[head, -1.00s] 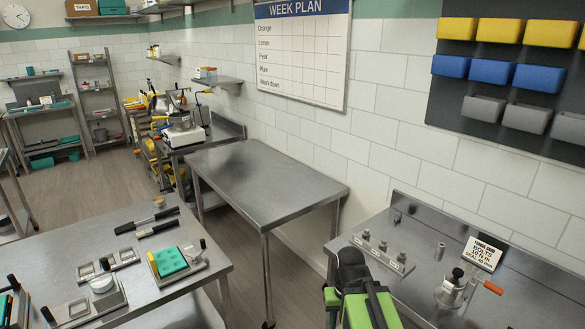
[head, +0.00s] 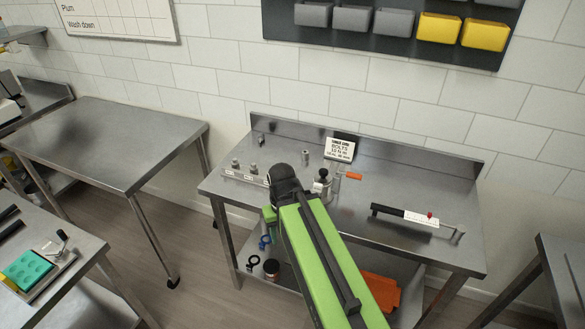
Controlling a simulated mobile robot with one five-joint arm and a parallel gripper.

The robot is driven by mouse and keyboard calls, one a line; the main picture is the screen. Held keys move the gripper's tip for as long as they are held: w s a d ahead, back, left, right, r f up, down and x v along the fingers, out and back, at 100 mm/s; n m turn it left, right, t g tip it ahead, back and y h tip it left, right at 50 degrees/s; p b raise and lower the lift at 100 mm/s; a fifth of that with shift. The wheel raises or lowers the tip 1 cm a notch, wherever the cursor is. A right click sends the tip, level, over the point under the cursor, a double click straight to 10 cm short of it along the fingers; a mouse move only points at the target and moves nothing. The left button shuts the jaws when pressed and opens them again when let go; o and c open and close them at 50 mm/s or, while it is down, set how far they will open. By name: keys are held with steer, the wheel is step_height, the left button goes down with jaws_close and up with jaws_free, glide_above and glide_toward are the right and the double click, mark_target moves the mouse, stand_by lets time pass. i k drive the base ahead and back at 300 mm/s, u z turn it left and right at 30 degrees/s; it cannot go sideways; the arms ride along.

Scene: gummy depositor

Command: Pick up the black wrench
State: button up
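No tool can be named the black wrench with certainty. A small black ring-shaped tool (head: 253,261) lies on the lower shelf of the steel bench, left of my arm, and could be a wrench. A similar blue tool (head: 264,243) is just behind it. My green arm reaches up from the bottom in front of the bench. Its black rounded end shows, but no gripper fingers are visible.
The steel bench (head: 385,248) also carries a row of small fittings (head: 245,174), a metal fixture with an orange handle (head: 322,186) and a sign (head: 340,148). A dark jar (head: 271,269) and an orange item (head: 381,291) are on the lower shelf. A bare table (head: 100,140) stands left.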

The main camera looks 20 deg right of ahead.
mark_target(461, 229)
steer(key=u, duration=4.95)
steer(key=i, duration=0.15)
steer(key=z, duration=2.75)
steer(key=k, duration=0.6)
steer(key=z, duration=1.1)
